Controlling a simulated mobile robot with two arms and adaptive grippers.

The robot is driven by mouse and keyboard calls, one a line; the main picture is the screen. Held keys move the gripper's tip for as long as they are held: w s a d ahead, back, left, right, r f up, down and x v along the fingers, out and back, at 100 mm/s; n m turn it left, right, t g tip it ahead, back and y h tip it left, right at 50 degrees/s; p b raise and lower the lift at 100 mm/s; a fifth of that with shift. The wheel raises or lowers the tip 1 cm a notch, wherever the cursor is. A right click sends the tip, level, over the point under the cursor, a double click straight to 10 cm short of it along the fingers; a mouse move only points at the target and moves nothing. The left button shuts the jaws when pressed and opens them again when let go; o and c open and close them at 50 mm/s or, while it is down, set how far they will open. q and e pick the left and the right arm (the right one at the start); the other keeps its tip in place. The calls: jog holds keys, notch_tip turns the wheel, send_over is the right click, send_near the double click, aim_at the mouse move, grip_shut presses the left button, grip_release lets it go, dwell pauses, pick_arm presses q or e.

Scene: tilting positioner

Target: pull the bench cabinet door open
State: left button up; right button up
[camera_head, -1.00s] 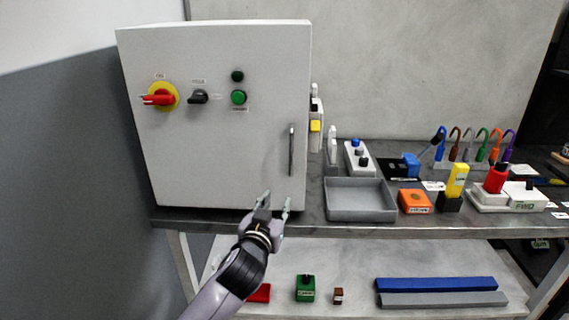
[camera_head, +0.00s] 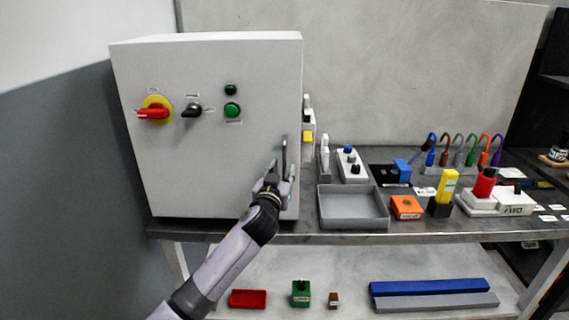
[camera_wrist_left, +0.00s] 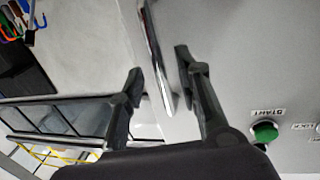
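The bench cabinet (camera_head: 215,170) stands at the left end of the bench, its door shut. The door carries a vertical bar handle (camera_head: 284,158) near its right edge. My left gripper (camera_head: 279,172) is at the lower part of the handle. In the left wrist view the fingers of my left gripper (camera_wrist_left: 160,65) are apart, and the metal handle (camera_wrist_left: 157,55) lies between them, with a gap visible on both sides. Whether a finger touches the handle or the door cannot be told. My right gripper is in neither view.
The door also carries a red and yellow rotary switch (camera_head: 153,110), a black selector (camera_head: 191,110) and a green button (camera_head: 232,110). A grey tray (camera_head: 352,223) and an orange block (camera_head: 406,207) stand on the bench right of the cabinet. A lower shelf (camera_head: 340,262) holds several small items.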

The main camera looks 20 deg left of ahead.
aim_at(284, 167)
pick_arm(q)
jog(key=shift+w+a, duration=0.15)
jog(key=shift+w, duration=1.35)
jog(key=shift+c, duration=0.2)
grip_shut()
